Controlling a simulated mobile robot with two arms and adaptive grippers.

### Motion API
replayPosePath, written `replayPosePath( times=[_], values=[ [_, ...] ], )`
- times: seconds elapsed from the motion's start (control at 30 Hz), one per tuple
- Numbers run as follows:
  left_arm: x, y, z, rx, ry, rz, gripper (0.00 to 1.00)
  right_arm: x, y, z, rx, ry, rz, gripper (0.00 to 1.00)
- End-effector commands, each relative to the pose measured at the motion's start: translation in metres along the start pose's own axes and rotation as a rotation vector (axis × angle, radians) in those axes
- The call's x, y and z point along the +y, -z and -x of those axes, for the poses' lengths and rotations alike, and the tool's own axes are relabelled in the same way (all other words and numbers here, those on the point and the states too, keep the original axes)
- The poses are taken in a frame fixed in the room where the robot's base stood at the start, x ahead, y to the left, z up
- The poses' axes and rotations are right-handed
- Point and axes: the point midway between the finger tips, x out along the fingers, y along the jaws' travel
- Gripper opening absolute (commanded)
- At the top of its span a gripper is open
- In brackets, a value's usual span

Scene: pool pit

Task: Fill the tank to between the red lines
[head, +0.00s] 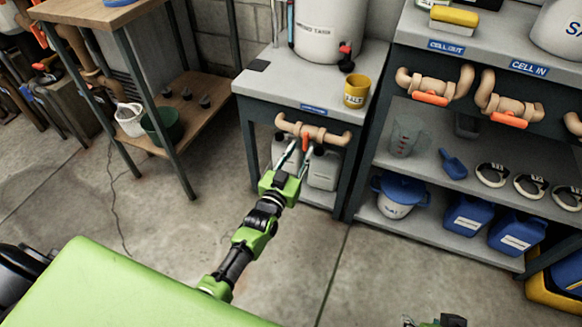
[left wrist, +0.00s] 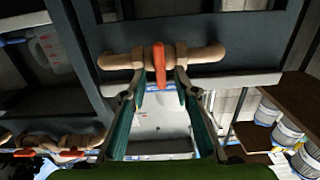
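The white tank (head: 330,30) stands on the grey bench at the top centre of the head view. Its top is cut off and no red lines show. A tan pipe with a valve (head: 313,131) runs along the bench front below it. The valve's orange handle (head: 305,141) points across the pipe; it also shows in the left wrist view (left wrist: 159,65). My left gripper (head: 298,153) is open, with its fingertips on either side of the handle (left wrist: 160,88); contact cannot be told.
A yellow cup (head: 357,91) sits on the bench near the tank's red tap (head: 346,52). White jugs (head: 323,171) stand beneath. The right-hand shelf unit has more pipes with orange handles (head: 430,99) lying along them. A wooden table (head: 100,12) is left. Floor between is clear.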

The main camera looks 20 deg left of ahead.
Motion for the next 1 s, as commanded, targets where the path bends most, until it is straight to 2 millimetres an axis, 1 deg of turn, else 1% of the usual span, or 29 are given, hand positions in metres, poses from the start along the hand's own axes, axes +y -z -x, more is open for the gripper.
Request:
replayPosePath(
  times=[0.03,0.2,0.3,0.4,0.5,0.6,1.0],
  values=[
    [0.000,-0.002,0.013,-0.003,0.000,0.000,0.28,0.000,0.000,0.000,0.000,0.000,0.000,0.40],
    [0.000,-0.002,0.048,-0.003,0.000,0.000,0.28,0.000,0.000,0.000,0.000,0.000,0.000,0.40],
    [0.000,-0.001,0.065,-0.002,0.000,-0.001,0.28,0.000,0.000,0.000,0.000,0.000,0.000,0.40],
    [0.000,-0.001,0.077,-0.001,0.000,-0.001,0.28,0.000,0.000,0.000,0.000,0.000,0.000,0.40],
    [0.000,0.000,0.084,0.000,0.000,-0.002,0.28,0.000,0.000,0.000,0.000,0.000,0.000,0.40],
    [0.000,0.000,0.087,0.000,0.000,-0.002,0.28,0.000,0.000,0.000,0.000,-0.001,0.000,0.40],
    [0.000,0.000,0.087,0.000,0.000,-0.001,0.28,0.000,0.000,0.000,0.000,-0.001,-0.001,0.40]
  ],
)
